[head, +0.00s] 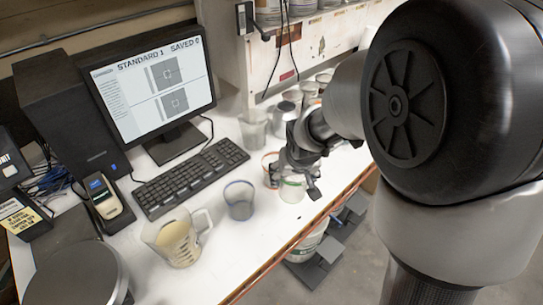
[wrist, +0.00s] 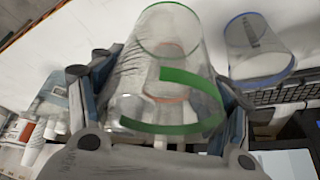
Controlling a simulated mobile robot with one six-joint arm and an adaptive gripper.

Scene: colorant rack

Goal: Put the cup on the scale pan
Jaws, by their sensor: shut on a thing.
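My gripper (head: 303,168) is shut on a clear cup with a green band (head: 292,190), near the front edge of the white table. In the wrist view the green-banded cup (wrist: 168,85) stands between the two fingers (wrist: 165,95). I cannot tell whether its base touches the table. A round dark grey plate, apparently the scale pan (head: 75,275), is at the bottom left of the head view, far from my gripper. It looks empty, but it is cut off by the picture edge.
A clear blue-rimmed cup (head: 239,201) and a measuring jug with tan contents (head: 176,240) stand between my gripper and the pan. A red-rimmed cup (head: 268,163) is just behind the held cup. A keyboard (head: 190,177) and monitor (head: 152,78) stand behind.

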